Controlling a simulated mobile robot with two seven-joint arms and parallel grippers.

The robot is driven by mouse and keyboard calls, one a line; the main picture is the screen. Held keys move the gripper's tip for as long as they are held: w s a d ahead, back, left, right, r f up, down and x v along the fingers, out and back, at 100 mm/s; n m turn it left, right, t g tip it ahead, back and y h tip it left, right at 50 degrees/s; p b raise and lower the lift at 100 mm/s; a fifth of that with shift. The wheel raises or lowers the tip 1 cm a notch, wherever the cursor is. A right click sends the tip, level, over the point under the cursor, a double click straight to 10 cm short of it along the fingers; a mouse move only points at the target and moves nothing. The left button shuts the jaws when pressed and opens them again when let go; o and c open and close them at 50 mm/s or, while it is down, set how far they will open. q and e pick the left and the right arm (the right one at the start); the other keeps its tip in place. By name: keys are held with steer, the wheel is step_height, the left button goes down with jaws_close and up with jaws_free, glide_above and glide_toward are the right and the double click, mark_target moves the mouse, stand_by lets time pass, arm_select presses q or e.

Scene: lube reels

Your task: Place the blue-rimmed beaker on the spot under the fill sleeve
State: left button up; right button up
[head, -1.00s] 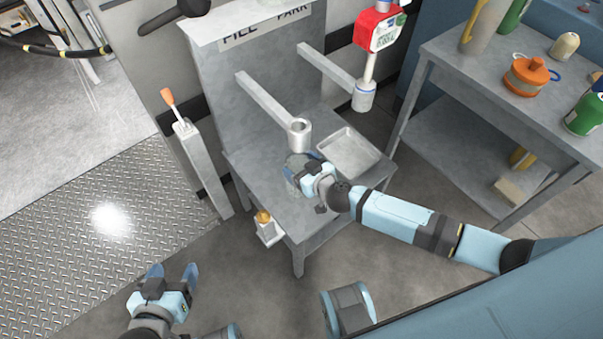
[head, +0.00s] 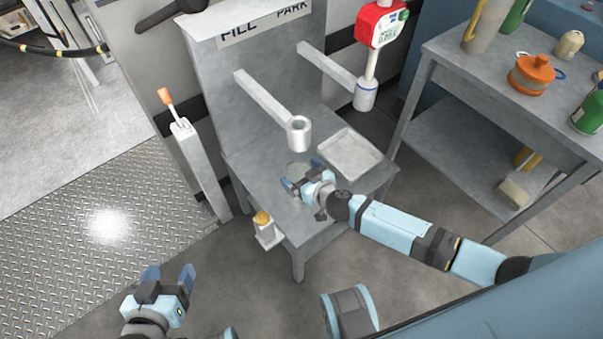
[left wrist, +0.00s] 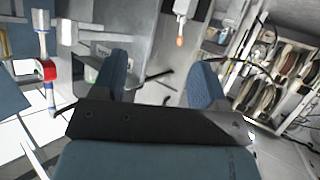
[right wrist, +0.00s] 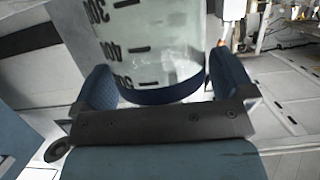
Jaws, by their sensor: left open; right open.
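The blue-rimmed beaker (head: 298,168) stands on the grey bench below the fill sleeve (head: 300,133), partly hidden by my right gripper. In the right wrist view the clear beaker (right wrist: 150,45), with dark graduation marks and a blue band, is between the two fingers. My right gripper (head: 304,176) is open around it; the right wrist view (right wrist: 165,90) shows a small gap at the right finger, and contact at the left finger I cannot tell. The spot under the beaker is hidden. My left gripper (head: 168,274) is open and empty, low at the left, away from the bench.
A shallow metal tray (head: 349,156) lies right of the beaker. A second arm ends in a white nozzle (head: 365,96) below a red meter box (head: 376,24). An orange-handled lever (head: 166,97) stands left of the bench. A side table (head: 455,58) at right holds containers.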

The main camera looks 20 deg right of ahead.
steer(key=shift+s+d+r, duration=0.1)
steer(key=shift+s+r, duration=0.15)
arm_select(q)
steer(key=p, duration=0.3)
steer(key=shift+s+a+r, duration=0.1)
steer(key=shift+a+r, duration=0.05)
steer(key=shift+a, duration=0.2)
arm_select(e)
steer(key=v, duration=1.1)
steer(key=shift+s, duration=0.2)
arm_select(q)
steer(key=shift+d, duration=0.1)
arm_select(e)
steer(key=shift+r, duration=0.1)
